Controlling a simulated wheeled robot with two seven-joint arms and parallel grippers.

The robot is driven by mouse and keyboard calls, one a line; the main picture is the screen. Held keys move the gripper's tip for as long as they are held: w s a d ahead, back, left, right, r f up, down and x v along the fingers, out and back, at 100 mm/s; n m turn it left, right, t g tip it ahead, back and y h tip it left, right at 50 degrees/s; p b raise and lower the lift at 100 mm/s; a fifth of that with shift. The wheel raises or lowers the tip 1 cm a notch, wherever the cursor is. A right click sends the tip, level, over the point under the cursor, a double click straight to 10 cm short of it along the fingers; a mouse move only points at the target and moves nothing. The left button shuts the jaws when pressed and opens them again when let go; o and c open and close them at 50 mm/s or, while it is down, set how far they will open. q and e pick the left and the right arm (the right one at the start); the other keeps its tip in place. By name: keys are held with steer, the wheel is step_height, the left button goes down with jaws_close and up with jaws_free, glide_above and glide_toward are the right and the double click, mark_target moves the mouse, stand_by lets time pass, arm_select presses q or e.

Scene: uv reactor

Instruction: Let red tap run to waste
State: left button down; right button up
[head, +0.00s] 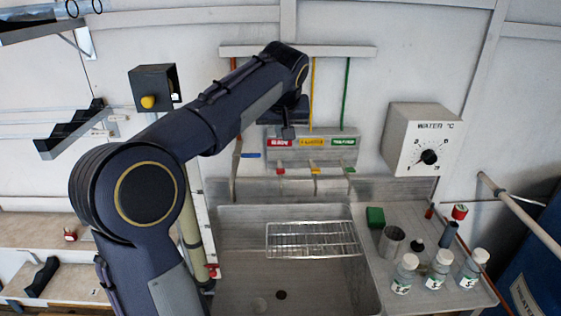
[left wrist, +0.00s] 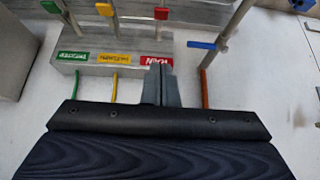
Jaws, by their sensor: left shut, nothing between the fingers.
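The red tap (head: 280,171) has a small red handle and sits at the left end of the tap row above the sink (head: 235,225). The label also shows in the head view (head: 279,143). Yellow (head: 315,170) and green (head: 350,170) taps stand to its right. My left gripper (head: 288,133) is shut and empty, its fingertips (left wrist: 160,70) at the red label's edge, apart from the red handle. I cannot tell whether they touch the panel. My right gripper is out of view.
A blue lever (head: 250,155) on a pipe is left of the red tap. A wire rack (head: 300,240) lies across the sink, with a drain hole (head: 281,295) below. Several bottles, a metal cup (head: 391,241) and a green block (head: 375,217) crowd the right counter.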

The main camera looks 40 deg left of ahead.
arm_select(q)
steer(key=p, duration=0.2)
glide_above(280, 172)
steer(key=f, duration=0.8)
steer(key=shift+w+a+f, duration=0.2)
steer(key=shift+w+a, duration=0.05)
steer(key=shift+w, duration=0.1)
steer(key=shift+s+d+f, duration=0.15)
steer(key=shift+f, duration=0.85)
steer(key=shift+s+d+f, duration=0.1)
steer(key=shift+f, duration=0.9)
steer(key=b, duration=0.4)
steer(key=f+t+y+b, duration=0.1)
steer(key=b, duration=0.3)
steer(key=f+t+b, duration=0.1)
steer(key=b, duration=0.3)
steer(key=shift+s+d+f+y, duration=0.25)
steer(key=shift+s+d+y, duration=0.15)
steer(key=shift+r, duration=0.4)
